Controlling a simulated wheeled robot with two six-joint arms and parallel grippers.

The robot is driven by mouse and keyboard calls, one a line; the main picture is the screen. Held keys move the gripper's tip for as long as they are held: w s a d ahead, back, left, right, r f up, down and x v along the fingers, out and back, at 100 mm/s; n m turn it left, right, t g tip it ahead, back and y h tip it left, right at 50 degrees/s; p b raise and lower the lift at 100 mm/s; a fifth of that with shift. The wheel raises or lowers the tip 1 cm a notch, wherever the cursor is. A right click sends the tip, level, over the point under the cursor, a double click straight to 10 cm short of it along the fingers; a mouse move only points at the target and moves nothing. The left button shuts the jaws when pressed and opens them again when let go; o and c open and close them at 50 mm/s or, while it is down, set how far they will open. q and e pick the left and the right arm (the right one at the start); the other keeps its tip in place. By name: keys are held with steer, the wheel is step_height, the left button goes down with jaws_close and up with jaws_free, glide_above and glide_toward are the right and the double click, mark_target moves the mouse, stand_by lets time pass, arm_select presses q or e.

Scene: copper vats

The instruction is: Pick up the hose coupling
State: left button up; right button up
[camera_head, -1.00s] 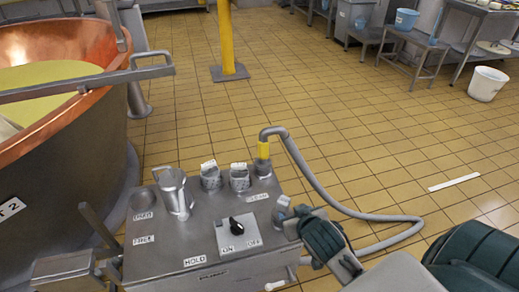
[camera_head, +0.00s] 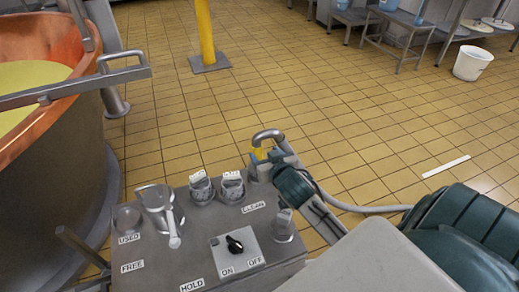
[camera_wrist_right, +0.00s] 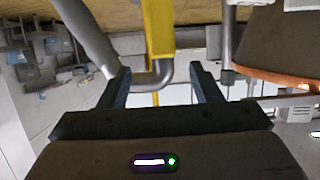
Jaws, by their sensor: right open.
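In the right wrist view the right gripper (camera_wrist_right: 160,85) is open. My left gripper is not in view.
The metal console (camera_head: 150,275) holds a jug (camera_head: 155,200), two labelled fittings (camera_head: 216,188) and a black knob (camera_head: 234,245). A copper vat (camera_head: 60,150) stands at the left. The hose (camera_head: 360,208) trails right behind my arm.

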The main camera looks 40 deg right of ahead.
mark_target(258, 147)
steer(key=x, duration=0.7)
steer(key=shift+w+a+b, duration=0.1)
steer(key=shift+w+b, duration=0.2)
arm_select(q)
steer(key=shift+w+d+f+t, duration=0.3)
arm_select(e)
steer(key=c, duration=1.2)
